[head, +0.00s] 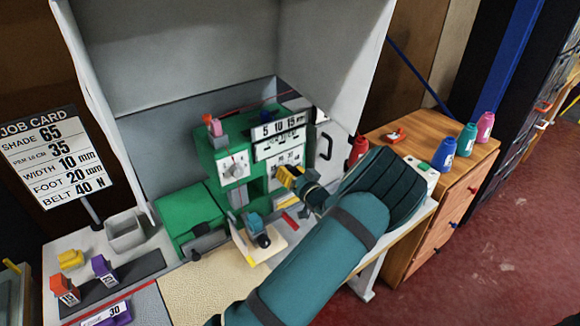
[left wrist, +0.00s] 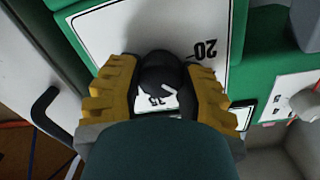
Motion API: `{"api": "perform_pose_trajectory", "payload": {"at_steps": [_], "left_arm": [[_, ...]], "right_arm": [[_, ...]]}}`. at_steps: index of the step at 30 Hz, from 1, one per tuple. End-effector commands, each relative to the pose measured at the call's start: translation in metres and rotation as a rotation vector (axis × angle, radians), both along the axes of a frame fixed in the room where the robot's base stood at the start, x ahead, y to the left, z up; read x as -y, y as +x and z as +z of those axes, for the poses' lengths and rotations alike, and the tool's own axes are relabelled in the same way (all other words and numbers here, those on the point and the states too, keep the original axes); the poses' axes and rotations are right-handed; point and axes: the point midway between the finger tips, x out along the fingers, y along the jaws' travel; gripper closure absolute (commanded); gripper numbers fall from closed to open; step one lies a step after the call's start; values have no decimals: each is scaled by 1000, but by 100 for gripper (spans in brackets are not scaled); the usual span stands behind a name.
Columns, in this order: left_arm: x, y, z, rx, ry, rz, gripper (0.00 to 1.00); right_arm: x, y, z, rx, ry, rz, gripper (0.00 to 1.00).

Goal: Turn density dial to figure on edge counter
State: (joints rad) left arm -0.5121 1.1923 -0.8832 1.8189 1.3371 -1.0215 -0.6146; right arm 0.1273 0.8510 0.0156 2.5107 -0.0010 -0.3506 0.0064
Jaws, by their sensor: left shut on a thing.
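My left gripper (head: 292,180), with yellow fingers, is at the front of the green machine (head: 205,150), by the lower white scale plate (head: 283,163). In the left wrist view its fingers (left wrist: 165,95) close on both sides of a black round knob (left wrist: 160,70), which I take for the density dial. A white mark shows on the knob. The white dial plate (left wrist: 120,32) shows an upside-down 20; a smaller figure below the knob is hard to read. A purple-framed counter (head: 107,315) at lower left shows 30. My right gripper is not in view.
The job card (head: 50,150) reads shade 65, 35 per 10 cm, width 10 mm, foot 20 mm, belt 40 N. Another knob (head: 233,170) is on the machine's left face. A wooden cabinet (head: 440,160) with coloured bottles stands right. A black handle (left wrist: 45,110) is near my fingers.

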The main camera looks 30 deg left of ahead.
Motion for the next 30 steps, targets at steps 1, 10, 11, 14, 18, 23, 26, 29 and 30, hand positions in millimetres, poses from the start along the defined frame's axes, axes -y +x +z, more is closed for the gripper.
{"api": "perform_pose_trajectory", "payload": {"at_steps": [1, 10, 11, 14, 18, 23, 26, 29, 30], "left_arm": [[-1, 0, 5, -32, 17, 2, 97], [-1, 1, 4, -216, 96, 1, 97], [-1, 1, 4, -229, 102, 1, 97], [-1, 1, 4, -268, 118, 2, 97], [-1, 1, 3, -303, 133, 2, 97], [-1, 2, 3, -321, 141, 2, 97], [-1, 2, 3, -323, 143, 1, 97], [-1, 2, 3, -322, 142, 1, 97], [-1, 2, 3, -322, 142, 1, 97]], "right_arm": [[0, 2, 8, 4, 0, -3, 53], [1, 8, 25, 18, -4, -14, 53], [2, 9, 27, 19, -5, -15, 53], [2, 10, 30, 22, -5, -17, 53], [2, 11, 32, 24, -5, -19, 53], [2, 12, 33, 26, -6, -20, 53], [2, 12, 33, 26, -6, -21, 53], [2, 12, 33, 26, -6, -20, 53], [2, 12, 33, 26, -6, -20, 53]]}}
